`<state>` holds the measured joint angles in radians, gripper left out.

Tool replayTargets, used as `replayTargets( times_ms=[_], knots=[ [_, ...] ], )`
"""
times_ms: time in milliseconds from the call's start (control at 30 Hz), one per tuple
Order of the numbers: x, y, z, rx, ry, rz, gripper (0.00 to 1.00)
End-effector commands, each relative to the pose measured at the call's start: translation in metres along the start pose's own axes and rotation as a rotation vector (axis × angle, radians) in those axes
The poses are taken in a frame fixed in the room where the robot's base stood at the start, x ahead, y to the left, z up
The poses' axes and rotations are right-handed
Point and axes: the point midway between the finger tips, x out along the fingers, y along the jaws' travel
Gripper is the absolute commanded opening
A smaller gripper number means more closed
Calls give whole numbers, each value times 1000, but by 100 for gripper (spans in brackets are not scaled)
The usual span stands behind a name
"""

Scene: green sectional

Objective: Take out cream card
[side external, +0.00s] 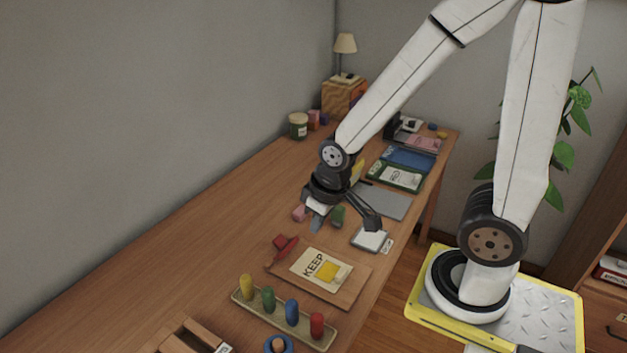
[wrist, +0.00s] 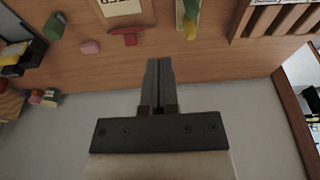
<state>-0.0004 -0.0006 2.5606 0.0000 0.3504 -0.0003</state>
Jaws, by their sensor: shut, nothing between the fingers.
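Part of the cream card (wrist: 121,6) also shows at the top edge of the wrist view. A white card (side external: 370,240) lies in a small grey tray, and another pale card (side external: 396,177) lies in a green tray (side external: 413,187).
A red piece (side external: 284,247) lies beside the board, with pink and green pieces near my gripper. A peg rack (side external: 268,319) with coloured pegs and a wooden slotted holder (side external: 186,340) stand nearer. The table's left part is clear.

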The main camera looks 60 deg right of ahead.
Motion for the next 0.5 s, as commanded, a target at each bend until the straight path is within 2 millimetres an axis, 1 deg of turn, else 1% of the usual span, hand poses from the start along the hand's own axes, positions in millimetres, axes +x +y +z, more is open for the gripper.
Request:
replayTargets(
  times_ms=[133, 167, 200, 267, 300, 367, 500],
  knots=[
    [0, 0, 0, 1, 0, 0, 0],
    [0, 0, 0, 1, 0, 0, 3],
    [0, 0, 0, 1, 0, 0, 16],
    [0, 0, 0, 1, 0, 0, 35],
    [0, 0, 0, 1, 0, 0, 48],
    [0, 0, 0, 1, 0, 0, 67],
    [0, 0, 0, 1, 0, 0, 68]
  ],
)
